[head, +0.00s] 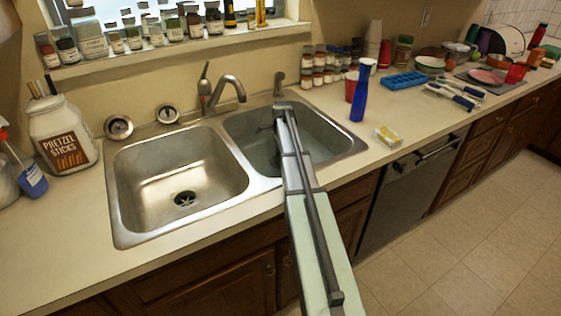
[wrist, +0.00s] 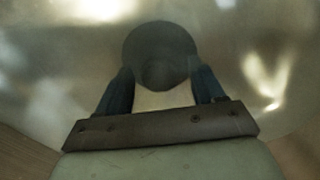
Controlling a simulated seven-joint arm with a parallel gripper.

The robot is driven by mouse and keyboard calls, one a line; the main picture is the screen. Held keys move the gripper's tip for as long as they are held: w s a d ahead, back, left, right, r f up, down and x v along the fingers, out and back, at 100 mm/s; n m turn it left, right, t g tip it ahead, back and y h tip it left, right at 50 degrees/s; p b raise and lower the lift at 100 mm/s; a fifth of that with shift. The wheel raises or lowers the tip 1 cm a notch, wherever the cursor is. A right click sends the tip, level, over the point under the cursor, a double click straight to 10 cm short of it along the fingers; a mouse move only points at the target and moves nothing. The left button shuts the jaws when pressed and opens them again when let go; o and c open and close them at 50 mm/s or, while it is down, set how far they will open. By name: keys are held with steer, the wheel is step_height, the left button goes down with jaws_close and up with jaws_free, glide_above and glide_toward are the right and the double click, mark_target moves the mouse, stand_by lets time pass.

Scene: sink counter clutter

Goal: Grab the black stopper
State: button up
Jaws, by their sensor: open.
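The black stopper (wrist: 160,42) is a dark, round disc with a smaller round knob at its middle. It shows at the top centre of the wrist view, against the shiny metal of the sink. My gripper (wrist: 164,74) is open, with its two dark blue fingers apart at the stopper's near edge, one toward each side. I cannot tell whether the fingers touch it. In the head view my arm reaches into the right basin (head: 335,140), and my gripper (head: 268,127) is small there. The stopper is hidden or too small to make out in that view.
The empty left basin (head: 175,165) has an open drain. Two metal strainers (head: 118,127) lie behind it. A faucet (head: 222,93) stands between the basins at the back. A blue bottle (head: 360,92) and a small yellow-white packet (head: 387,137) are right of the sink.

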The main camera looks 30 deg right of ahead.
steer(key=shift+f, duration=0.1)
steer(key=shift+c, duration=0.3)
steer(key=c, duration=1)
steer(key=shift+c, duration=0.2)
